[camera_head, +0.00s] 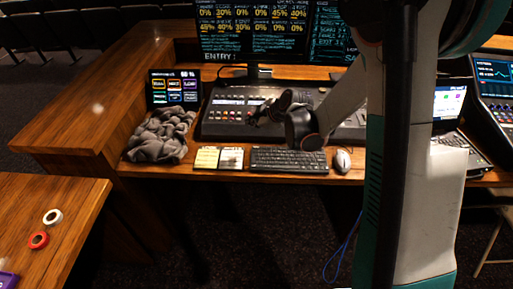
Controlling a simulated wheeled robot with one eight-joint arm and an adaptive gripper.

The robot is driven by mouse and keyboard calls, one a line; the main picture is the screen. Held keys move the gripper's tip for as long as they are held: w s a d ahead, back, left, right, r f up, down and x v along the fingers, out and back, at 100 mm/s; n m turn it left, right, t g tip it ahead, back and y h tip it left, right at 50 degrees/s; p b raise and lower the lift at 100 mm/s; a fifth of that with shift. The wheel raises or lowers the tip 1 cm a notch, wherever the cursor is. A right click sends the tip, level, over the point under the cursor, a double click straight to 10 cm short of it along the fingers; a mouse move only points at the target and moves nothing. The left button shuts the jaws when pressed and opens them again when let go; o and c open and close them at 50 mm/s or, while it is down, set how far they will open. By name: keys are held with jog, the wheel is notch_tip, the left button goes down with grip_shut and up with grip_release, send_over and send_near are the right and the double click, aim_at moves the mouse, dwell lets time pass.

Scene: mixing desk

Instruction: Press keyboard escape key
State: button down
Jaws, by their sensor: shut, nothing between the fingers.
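The black keyboard (289,161) lies on the wooden desk near its front edge, in front of the mixing console. Its keys are too small here to tell apart, so I cannot pick out the escape key; the keyboard's upper left corner shows uncovered. My gripper (254,117) is shut and empty. In the picture it overlaps the console, above and slightly left of the keyboard, with its fingers pointing left. It appears raised over the desk, but its exact height is unclear. My wrist covers part of the view just above the keyboard's right half.
A white mouse (341,161) sits right of the keyboard. Notepads (207,158) and a crumpled grey cloth (160,137) lie to its left. The mixing console (222,124) and a tall monitor (250,30) stand behind. A small screen (175,88) and a laptop (449,103) flank them.

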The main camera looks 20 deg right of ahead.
jog(key=b, duration=0.6)
send_over(255, 149)
jog(key=shift+f, duration=4.4)
jog(key=shift+f+b, duration=0.1)
jog(key=shift+b, duration=0.2)
jog(key=shift+f+b, duration=0.3)
jog(key=shift+f+b, duration=0.3)
jog(key=shift+r, duration=0.15)
jog(key=shift+r+p, duration=0.4)
jog(key=shift+r, duration=0.2)
jog(key=shift+r, duration=0.1)
jog(key=shift+r+p, duration=1.6)
jog(key=shift+r, duration=0.8)
